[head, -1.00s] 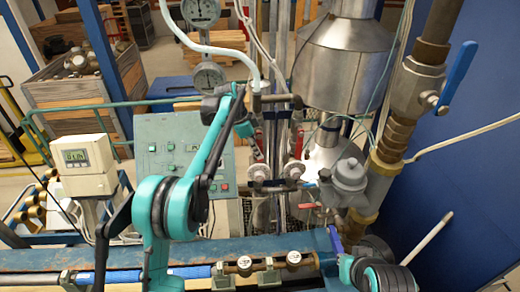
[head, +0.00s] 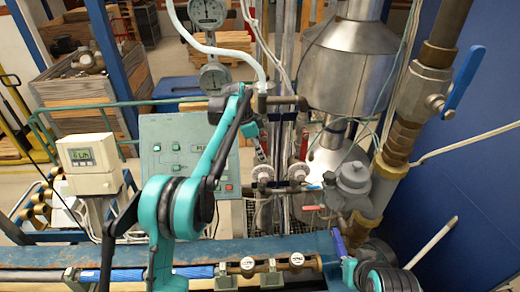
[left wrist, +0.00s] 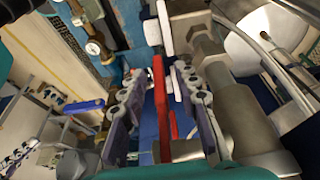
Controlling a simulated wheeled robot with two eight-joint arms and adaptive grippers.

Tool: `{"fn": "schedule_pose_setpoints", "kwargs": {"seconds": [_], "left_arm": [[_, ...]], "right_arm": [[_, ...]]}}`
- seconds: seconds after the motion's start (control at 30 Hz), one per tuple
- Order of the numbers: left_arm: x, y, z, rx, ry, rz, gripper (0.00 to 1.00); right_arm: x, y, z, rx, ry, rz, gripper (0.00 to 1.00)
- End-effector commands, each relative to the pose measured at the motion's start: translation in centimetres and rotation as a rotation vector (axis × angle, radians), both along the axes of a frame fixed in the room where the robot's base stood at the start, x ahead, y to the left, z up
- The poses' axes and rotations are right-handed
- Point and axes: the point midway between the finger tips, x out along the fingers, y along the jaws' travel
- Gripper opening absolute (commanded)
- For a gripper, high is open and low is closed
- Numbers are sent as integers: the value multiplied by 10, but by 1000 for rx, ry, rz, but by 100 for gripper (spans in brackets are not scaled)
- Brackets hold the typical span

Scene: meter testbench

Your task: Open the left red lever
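The left red lever shows in the left wrist view (left wrist: 160,105) as a long flat red bar. It stands between the two fingers of my left gripper (left wrist: 160,100), with gaps on both sides, so the fingers look open around it. A second red lever (head: 303,147) stands upright to the right, above another round fitting (head: 299,172). My right gripper is not in view; only part of my right arm shows at bottom right.
Vertical pipes stand close behind the levers. A large metal vessel (head: 350,65) and a thick pipe with a blue handle (head: 464,82) are on the right. A green control panel (head: 170,160) and a white meter box (head: 89,164) are on the left. A blue bench (head: 230,250) crosses the front.

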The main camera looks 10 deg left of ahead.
Motion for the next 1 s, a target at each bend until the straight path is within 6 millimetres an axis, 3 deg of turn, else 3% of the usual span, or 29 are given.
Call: {"fn": "schedule_pose_setpoints", "kwargs": {"seconds": [0.17,0.4,0.6,1.0], "left_arm": [[-1,7,18,0,1,2,31],[-4,25,69,0,0,2,31],[-6,35,100,0,0,1,31],[-7,39,113,0,0,1,31]], "right_arm": [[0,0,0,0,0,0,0],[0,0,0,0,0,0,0],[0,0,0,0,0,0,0],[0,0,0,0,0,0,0]]}}
